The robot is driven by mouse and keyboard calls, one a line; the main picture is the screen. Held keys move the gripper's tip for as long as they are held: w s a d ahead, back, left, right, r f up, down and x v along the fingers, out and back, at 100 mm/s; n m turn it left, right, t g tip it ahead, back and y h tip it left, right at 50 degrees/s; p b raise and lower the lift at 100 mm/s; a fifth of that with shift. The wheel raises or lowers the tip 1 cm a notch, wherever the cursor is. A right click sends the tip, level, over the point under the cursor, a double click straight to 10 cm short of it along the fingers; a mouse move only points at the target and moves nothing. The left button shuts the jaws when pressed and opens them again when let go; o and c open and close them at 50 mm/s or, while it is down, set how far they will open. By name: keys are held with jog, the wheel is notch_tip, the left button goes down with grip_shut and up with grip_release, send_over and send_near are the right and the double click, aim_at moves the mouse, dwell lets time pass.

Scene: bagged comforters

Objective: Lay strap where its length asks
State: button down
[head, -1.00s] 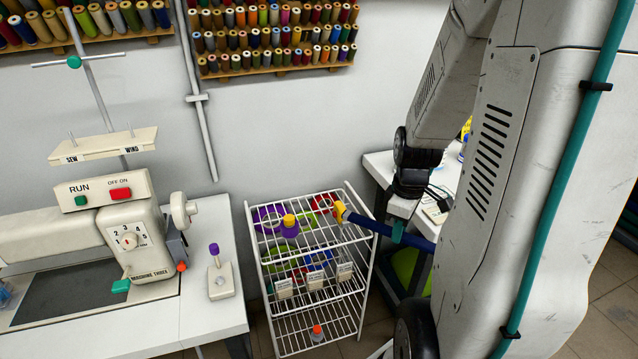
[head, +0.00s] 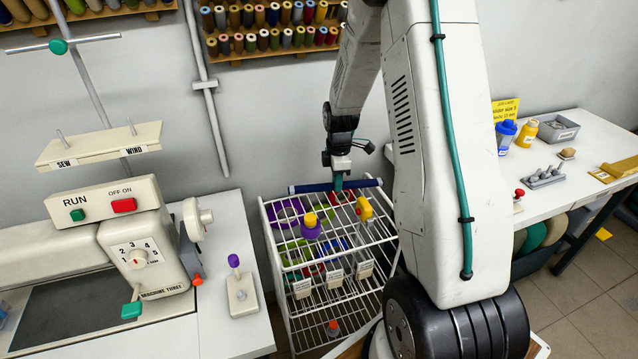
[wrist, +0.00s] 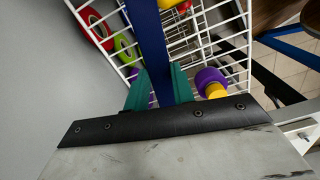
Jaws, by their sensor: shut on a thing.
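The strap (head: 308,188) is a straight dark blue length, level, running left to right over the back of the white wire rack (head: 268,235). My gripper (head: 337,186) is shut on it near its middle. In the wrist view the strap (wrist: 143,25) passes between my green fingertips (wrist: 157,88), with rack wires below. I cannot tell whether it touches the rack. Purple (head: 287,212), green and red rolls lie in the rack's tiers. White tags (head: 333,277) hang along a front edge; their print is too small to read.
A yellow-capped purple bottle (head: 311,227) and a yellow item (head: 364,208) stand at the rack's top. A sewing machine (head: 130,235) is on the left table. The right bench (head: 540,165) holds bottles, a grey bin and tools.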

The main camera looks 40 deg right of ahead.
jog(key=n, duration=0.2)
send_over(320, 202)
notch_tip(320, 202, down, 4)
jog(key=shift+f, duration=1.9)
jog(key=shift+f, duration=0.55)
jog(key=shift+c, duration=2.3)
grip_release()
notch_tip(320, 202, up, 7)
